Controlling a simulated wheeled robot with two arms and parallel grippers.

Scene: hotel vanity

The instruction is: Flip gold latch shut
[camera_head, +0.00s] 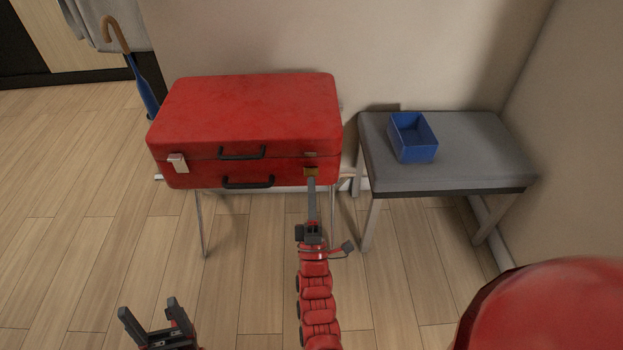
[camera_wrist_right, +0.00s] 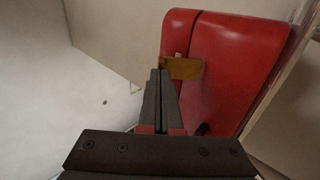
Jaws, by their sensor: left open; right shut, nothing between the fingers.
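A closed red suitcase (camera_head: 245,115) with two black handles stands on a thin-legged stand. A gold latch (camera_head: 311,171) is on its front, at the right side, below the seam. In the right wrist view the gold latch (camera_wrist_right: 183,68) sticks out by the seam. My right gripper (camera_head: 311,182) is shut and empty, its tips at or just below the latch; I cannot tell whether they touch it. The right gripper also shows in the wrist view (camera_wrist_right: 160,75), its tips beside the latch. A pale latch (camera_head: 178,163) is at the suitcase's left front. My left gripper (camera_head: 149,308) is open and empty, low at the left, away from the suitcase.
A grey bench (camera_head: 480,160) stands to the right with an open blue box (camera_head: 413,140) on it. A blue umbrella (camera_head: 143,90) with a brown handle is at the back left. A wall is close behind the suitcase. The wooden floor in front is clear.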

